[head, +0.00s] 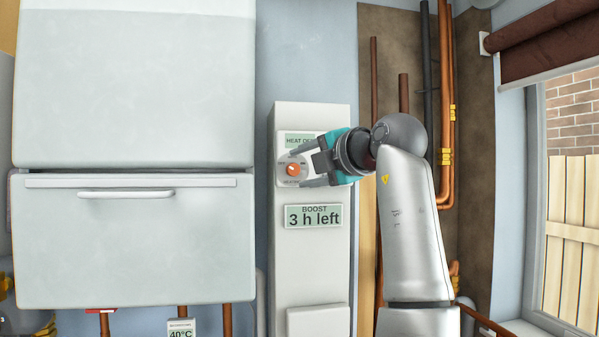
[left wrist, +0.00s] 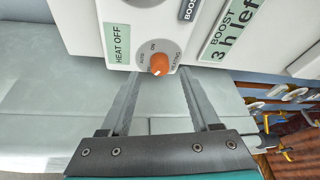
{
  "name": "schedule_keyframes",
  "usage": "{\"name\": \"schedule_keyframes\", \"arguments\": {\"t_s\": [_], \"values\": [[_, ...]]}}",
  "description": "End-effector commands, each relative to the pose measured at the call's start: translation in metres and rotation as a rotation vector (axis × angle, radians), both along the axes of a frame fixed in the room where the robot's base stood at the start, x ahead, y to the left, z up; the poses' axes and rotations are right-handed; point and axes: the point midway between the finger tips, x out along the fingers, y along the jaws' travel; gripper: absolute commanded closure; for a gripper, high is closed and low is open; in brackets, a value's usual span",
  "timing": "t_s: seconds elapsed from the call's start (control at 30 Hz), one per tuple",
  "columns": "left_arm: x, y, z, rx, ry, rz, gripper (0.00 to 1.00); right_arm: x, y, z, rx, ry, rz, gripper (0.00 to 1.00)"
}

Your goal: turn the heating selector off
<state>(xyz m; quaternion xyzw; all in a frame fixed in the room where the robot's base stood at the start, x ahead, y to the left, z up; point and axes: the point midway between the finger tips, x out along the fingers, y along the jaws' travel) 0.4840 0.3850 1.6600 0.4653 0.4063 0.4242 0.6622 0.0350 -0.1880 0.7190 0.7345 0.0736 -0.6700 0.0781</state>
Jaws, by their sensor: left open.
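The heating selector is an orange knob (head: 293,170) on a round pale dial, set on a tall white panel (head: 283,255). In the left wrist view the knob (left wrist: 159,64) shows just beyond and between the fingertips, with small words around it that are hard to read. My left gripper (head: 297,168) is open, one finger above and one below the knob in the head view. I cannot tell whether either finger touches it. A green "HEAT OFF" label (left wrist: 118,43) is beside the dial; in the head view my gripper partly covers it. My right gripper is not in view.
A "BOOST 3 h left" display (head: 313,216) sits just below the dial. A large white cabinet with a handle (head: 126,194) stands to the left. Copper pipes (head: 447,120) run up the wall behind my arm, and a window (head: 570,190) is at the right.

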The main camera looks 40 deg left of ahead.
Motion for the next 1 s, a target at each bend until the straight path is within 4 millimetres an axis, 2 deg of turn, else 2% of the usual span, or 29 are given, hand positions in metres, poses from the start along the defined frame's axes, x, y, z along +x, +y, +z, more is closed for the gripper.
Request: {"name": "schedule_keyframes", "arguments": {"t_s": [0.3,0.5,0.7,1.0], "values": [[-0.023,-0.073,0.009,0.001,-0.003,-0.003,0.37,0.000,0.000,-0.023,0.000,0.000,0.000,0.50],[-0.035,-0.107,0.015,0.000,-0.001,-0.002,0.37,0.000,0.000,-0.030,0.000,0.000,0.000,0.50],[-0.041,-0.122,0.018,-0.002,-0.002,0.000,0.37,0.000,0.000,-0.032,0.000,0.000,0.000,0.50],[-0.041,-0.123,0.019,0.000,-0.001,0.001,0.37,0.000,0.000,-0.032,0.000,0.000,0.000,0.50]]}}
